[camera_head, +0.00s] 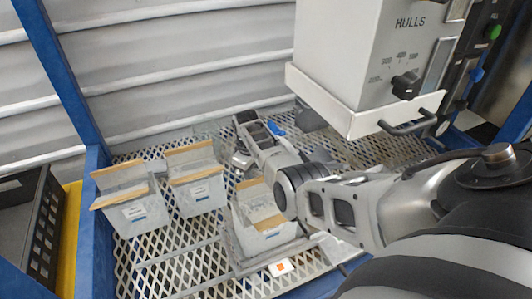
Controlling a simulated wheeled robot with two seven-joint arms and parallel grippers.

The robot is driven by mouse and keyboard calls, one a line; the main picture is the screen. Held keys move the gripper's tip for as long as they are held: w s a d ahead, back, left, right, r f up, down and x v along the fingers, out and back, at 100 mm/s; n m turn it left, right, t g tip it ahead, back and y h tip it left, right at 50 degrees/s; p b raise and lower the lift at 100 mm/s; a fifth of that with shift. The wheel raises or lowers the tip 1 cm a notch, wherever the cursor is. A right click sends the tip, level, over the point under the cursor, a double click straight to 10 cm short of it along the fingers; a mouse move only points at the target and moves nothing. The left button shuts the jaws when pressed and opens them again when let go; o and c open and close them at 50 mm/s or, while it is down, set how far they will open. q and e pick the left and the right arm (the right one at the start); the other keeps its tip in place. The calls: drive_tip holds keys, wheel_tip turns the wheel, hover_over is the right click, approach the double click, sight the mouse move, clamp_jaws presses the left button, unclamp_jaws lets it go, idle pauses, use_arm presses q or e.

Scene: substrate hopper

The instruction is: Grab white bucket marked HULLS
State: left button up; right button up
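A white box-shaped container marked HULLS (370,50) stands at the upper right. It has a dial with markings on its front, a wide white ledge at its base and a dark bar handle (412,122) on that ledge. Its top is cut off by the picture edge. My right arm comes in from the right, below the container. Its gripper (250,128) is over the mesh deck, left of the container and apart from it. The fingers are small and partly hidden, so their opening is unclear. My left gripper is not in view.
Open cartons stand on the mesh deck (190,255): two at left (135,212) (196,190), one (262,235) beside my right arm. A black crate (25,215) is at far left. Blue posts (62,70) and a ribbed wall bound the deck.

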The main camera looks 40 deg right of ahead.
clamp_jaws()
idle(1.4)
